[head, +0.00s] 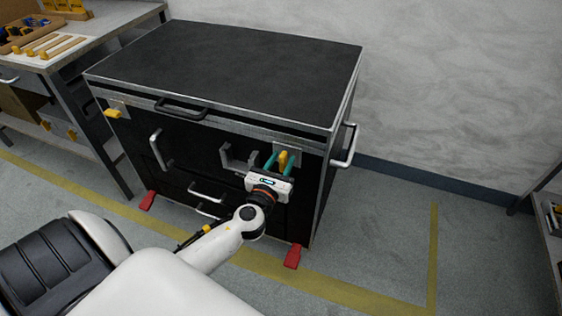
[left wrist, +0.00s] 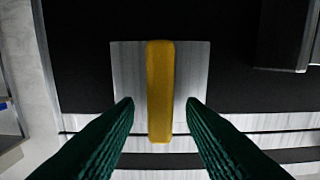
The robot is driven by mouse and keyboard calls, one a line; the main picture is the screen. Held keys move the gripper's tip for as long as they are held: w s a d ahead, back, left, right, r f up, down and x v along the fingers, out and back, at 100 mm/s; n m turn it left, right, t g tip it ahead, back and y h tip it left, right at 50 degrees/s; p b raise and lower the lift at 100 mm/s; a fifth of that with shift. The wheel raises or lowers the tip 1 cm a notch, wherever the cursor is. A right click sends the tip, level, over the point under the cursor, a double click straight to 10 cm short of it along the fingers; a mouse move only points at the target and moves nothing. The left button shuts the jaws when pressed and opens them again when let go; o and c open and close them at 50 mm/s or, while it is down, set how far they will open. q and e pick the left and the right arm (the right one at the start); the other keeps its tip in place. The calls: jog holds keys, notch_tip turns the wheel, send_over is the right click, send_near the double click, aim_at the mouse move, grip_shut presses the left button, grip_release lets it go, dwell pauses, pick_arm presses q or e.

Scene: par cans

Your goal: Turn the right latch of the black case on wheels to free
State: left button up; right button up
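The black case (head: 225,58) stands on the floor with its lid down. Its right latch (head: 283,159) is a yellow bar on a light metal plate near the top right of the front. In the left wrist view the latch (left wrist: 160,92) stands upright in the picture over its plate (left wrist: 127,70). My left gripper (head: 278,162) has teal fingers, one on each side of the latch. In the left wrist view the fingers (left wrist: 159,104) are open, with a gap to the bar on both sides. My right gripper is not in view.
The left latch (head: 113,113) lies roughly level on the case front. Handles (head: 182,108) stick out from the front, and another (head: 346,146) from the right side. Red wheel parts (head: 292,256) show at the floor. A workbench (head: 88,38) with tools stands left; open floor lies right.

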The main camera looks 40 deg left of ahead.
pick_arm(q)
jog(key=shift+c, duration=0.2)
grip_shut()
